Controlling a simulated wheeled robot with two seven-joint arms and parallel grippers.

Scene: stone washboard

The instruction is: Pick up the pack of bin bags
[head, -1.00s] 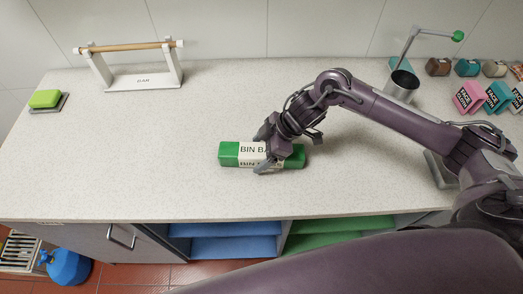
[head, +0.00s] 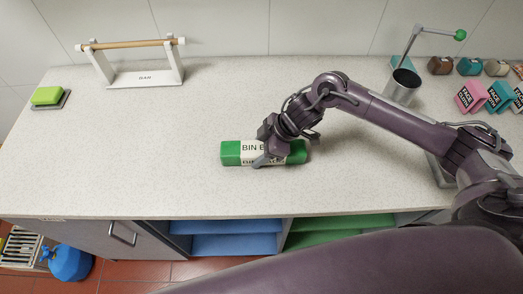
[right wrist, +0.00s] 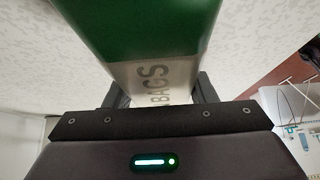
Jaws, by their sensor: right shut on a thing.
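The pack of bin bags (head: 231,153) is a long green box with a white label on the stone countertop. My right gripper (head: 262,150) reaches it from the right and is shut on its middle, across the label. In the right wrist view the pack (right wrist: 140,28) lies between the two fingers (right wrist: 163,92), with the label's "BAGS" lettering showing. Part of the label is hidden by the gripper in the head view. I cannot tell whether the pack touches the counter. My left gripper is not in view.
A white stand with a wooden rod (head: 145,82) is at the back left, near a green sponge (head: 47,95). A metal cup (head: 402,87) and several face-cloth packs (head: 472,97) are at the back right.

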